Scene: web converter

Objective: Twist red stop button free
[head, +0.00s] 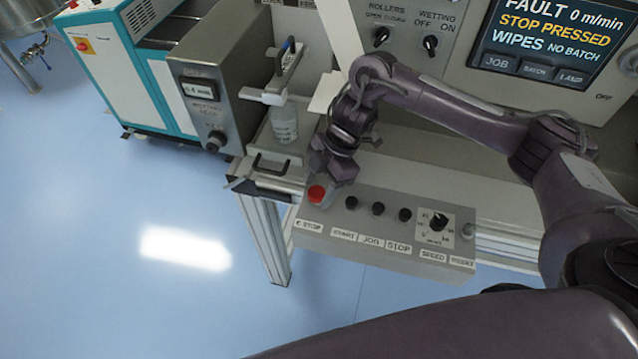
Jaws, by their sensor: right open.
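The red stop button (316,193) is at the left end of a grey control box (395,252), above a label reading E-STOP. My right gripper (322,184) is right at the button, pointing down at it from above and behind. Its fingers are small and partly hidden, and I cannot tell whether they touch the button. The right gripper is open. The screen (548,38) at the upper right reads FAULT, STOP PRESSED. My left gripper is not in view.
Black buttons (378,209) and a speed knob (438,222) sit right of the red button. A bottle (284,122) and a grey unit with a display (205,95) stand to the left. Blue floor (100,240) is clear at lower left.

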